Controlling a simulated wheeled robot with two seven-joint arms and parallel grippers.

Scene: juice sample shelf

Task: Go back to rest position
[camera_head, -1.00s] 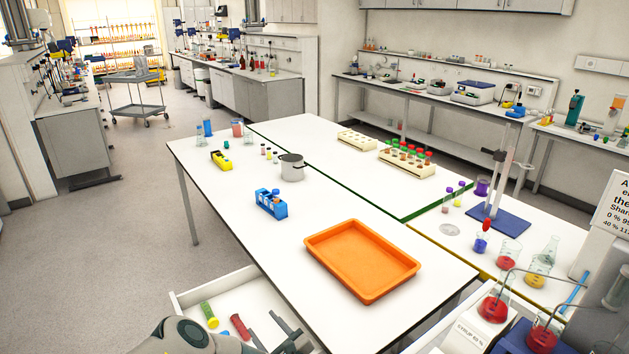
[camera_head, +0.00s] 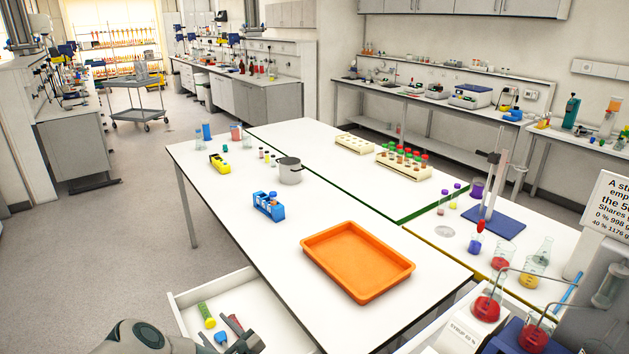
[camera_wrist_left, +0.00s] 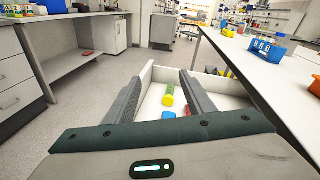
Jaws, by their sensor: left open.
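My left gripper (camera_wrist_left: 161,82) is open in the left wrist view, with its two fingers apart and nothing between their tips. In the head view, my left arm shows at the bottom left, and most of that gripper is cut off by the lower edge. An open white drawer (camera_head: 184,312) lies beyond the fingers, beside the white table. In it lie a green and yellow item (camera_head: 206,313), a blue item (camera_head: 221,338) and a red item (camera_head: 236,322) partly hidden by my gripper. My right gripper is in neither view.
The white table (camera_head: 235,223) carries an orange tray (camera_head: 358,262), a blue rack (camera_head: 268,207) and a metal pot (camera_head: 289,171). Red-filled flasks (camera_head: 487,306) with tubing stand at the lower right. The floor (camera_head: 110,245) left of the table is clear.

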